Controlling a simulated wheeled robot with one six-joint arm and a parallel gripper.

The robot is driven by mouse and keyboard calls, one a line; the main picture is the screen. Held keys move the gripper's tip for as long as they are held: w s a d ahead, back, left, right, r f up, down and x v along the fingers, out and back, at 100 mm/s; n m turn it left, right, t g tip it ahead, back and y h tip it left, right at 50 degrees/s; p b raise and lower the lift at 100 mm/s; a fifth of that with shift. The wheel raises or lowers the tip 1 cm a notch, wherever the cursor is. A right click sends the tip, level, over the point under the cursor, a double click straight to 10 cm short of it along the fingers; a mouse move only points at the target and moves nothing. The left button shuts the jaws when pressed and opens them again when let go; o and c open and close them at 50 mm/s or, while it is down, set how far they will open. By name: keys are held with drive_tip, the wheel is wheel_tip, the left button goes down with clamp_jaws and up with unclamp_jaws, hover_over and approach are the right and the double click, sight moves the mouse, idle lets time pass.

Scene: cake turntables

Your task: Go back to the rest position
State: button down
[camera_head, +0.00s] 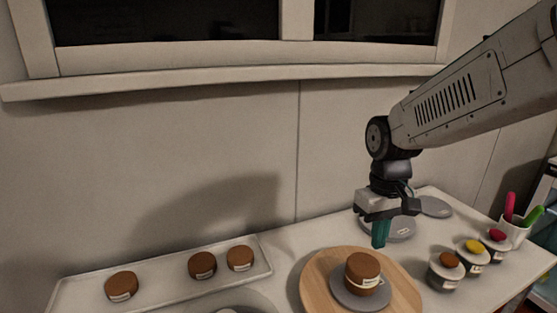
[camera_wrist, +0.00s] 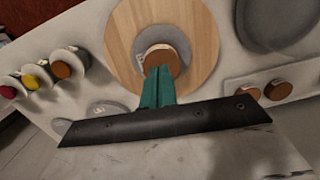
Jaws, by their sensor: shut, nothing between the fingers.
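My gripper (camera_head: 380,234) hangs from the arm above the back of the wooden turntable (camera_head: 317,283) in the head view. Its teal fingers are shut and hold nothing. In the wrist view the shut fingers (camera_wrist: 158,72) point towards a brown cake (camera_wrist: 165,58) on the wooden turntable (camera_wrist: 195,20). The cake also shows in the head view (camera_head: 363,267), with a pale band around it, on a grey disc (camera_head: 346,298) on the turntable. The fingertips look apart from the cake in the head view.
A pale tray (camera_head: 222,271) at left holds brown cakes (camera_head: 121,286), (camera_head: 202,265), (camera_head: 240,258). Small cups with brown (camera_head: 446,271), yellow (camera_head: 473,257) and red (camera_head: 496,243) tops stand at right, near a white holder (camera_head: 513,232) with pink and green tools. Grey discs (camera_head: 434,207) lie behind.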

drive_tip(key=s+d+r+m+t, duration=0.1)
drive_tip(key=s+r, duration=0.2)
drive_tip(key=s, duration=0.6)
drive_tip(key=s+d+r+m+t, duration=0.1)
drive_tip(key=s+d+r, duration=0.1)
drive_tip(key=s, duration=0.7)
drive_tip(key=shift+s+r+m, duration=0.3)
drive_tip(key=shift+r, duration=0.35)
